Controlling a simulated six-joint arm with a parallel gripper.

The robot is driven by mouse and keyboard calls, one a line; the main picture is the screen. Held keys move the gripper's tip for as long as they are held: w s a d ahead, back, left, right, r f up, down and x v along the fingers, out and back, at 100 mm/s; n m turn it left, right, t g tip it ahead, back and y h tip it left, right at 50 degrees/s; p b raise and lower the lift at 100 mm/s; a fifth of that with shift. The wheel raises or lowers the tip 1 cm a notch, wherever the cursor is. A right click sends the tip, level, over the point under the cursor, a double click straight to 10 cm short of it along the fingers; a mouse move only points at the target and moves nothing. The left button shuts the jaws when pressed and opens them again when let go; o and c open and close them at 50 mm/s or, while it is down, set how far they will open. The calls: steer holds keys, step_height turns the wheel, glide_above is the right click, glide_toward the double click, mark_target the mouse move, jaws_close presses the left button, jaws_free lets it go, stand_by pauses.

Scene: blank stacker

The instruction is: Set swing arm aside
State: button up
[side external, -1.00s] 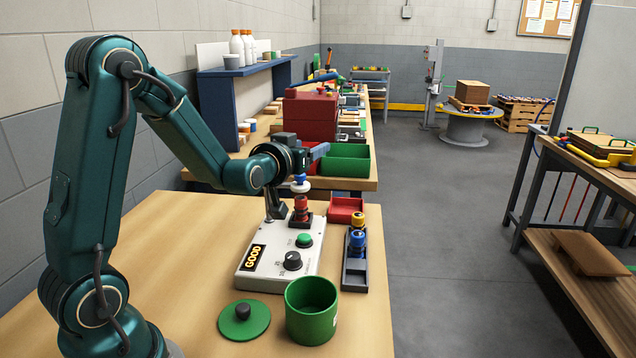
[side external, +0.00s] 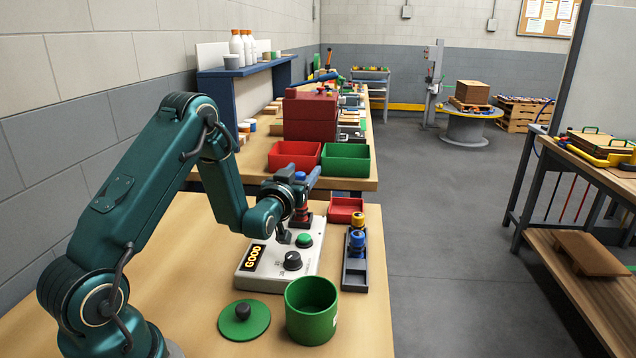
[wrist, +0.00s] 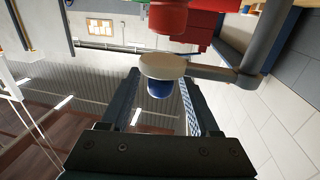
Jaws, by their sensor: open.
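The swing arm shows in the wrist view as a grey bar (wrist: 222,72) from a grey post to a cream disc (wrist: 163,66). A blue knob (wrist: 160,89) on the disc sits between my fingers. My gripper (wrist: 160,104) is open around the knob, with gaps visible on both sides. In the side view my gripper (side external: 304,184) is at the blue knob (side external: 300,176), above the red stack (side external: 301,213) on the tester box. My gripper hides the disc and bar there.
The white tester box (side external: 258,278) has a lit GOOD sign, a green button (side external: 304,240) and a black dial (side external: 292,261). Nearby are a dark rack (side external: 354,279) with blue and yellow-topped pieces, a red tray (side external: 345,216), a green pot (side external: 311,325) and a green lid (side external: 243,335).

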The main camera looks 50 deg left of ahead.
steer(key=shift+x, duration=0.95)
jaws_close()
stand_by(0.8)
